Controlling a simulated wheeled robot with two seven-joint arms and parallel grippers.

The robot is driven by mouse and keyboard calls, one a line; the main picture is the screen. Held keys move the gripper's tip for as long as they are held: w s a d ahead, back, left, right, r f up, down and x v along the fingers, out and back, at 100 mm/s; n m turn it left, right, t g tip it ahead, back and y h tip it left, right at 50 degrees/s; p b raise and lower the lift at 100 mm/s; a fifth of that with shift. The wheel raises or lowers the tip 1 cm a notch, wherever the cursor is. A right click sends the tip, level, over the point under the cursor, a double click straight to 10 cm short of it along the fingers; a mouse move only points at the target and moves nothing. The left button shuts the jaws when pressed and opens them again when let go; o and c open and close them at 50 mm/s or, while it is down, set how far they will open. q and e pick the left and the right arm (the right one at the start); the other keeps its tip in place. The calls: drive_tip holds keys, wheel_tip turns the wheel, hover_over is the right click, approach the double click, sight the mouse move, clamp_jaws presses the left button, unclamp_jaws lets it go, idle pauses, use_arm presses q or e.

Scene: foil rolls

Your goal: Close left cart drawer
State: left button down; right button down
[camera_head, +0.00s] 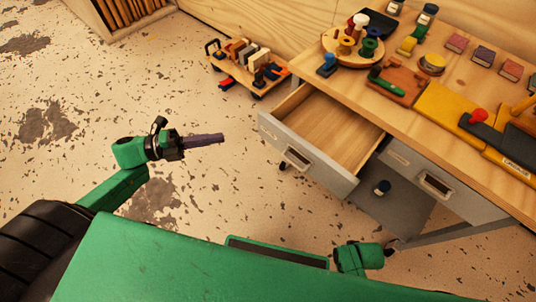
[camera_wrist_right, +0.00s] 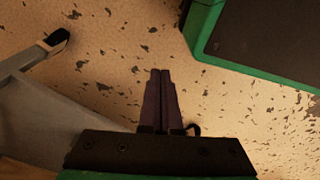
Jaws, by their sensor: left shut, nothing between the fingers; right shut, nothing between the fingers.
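The left cart drawer (camera_head: 310,155) is pulled open from the wooden-topped cart (camera_head: 385,90). It has a grey front with a label-holder handle (camera_head: 298,158), and its wooden inside looks empty. My left gripper (camera_head: 222,138) is shut and empty, over the floor to the left of the drawer front and apart from it. My right gripper (camera_wrist_right: 161,75) is shut and empty, pointing over the floor in the right wrist view. In the head view only part of my right arm shows at the bottom, and its fingers are hidden.
The right drawer (camera_head: 440,185) is closed. A low wheeled trolley (camera_head: 248,68) stands behind the open drawer. The floor left of the drawer is clear.

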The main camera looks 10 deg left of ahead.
use_arm(q)
drive_tip(key=s+d+r+m+g+h, duration=0.1)
drive_tip(key=s+d+m+g, duration=0.1)
drive_tip(key=m+g, duration=0.1)
approach(284, 133)
drive_tip(key=s+d, duration=0.2)
drive_tip(key=d, duration=0.2)
drive_tip(key=w, duration=0.1)
drive_tip(key=w+d, duration=0.1)
drive_tip(key=shift+w+d+t, duration=0.1)
drive_tip(key=shift+w+t, duration=0.15)
drive_tip(key=shift+t, duration=0.05)
drive_tip(key=shift+w+d, duration=0.2)
drive_tip(key=shift+w, duration=0.15)
use_arm(e)
drive_tip(key=shift+w+a+r, duration=0.3)
drive_tip(key=shift+w+r, duration=0.45)
drive_tip(key=shift+w, duration=0.1)
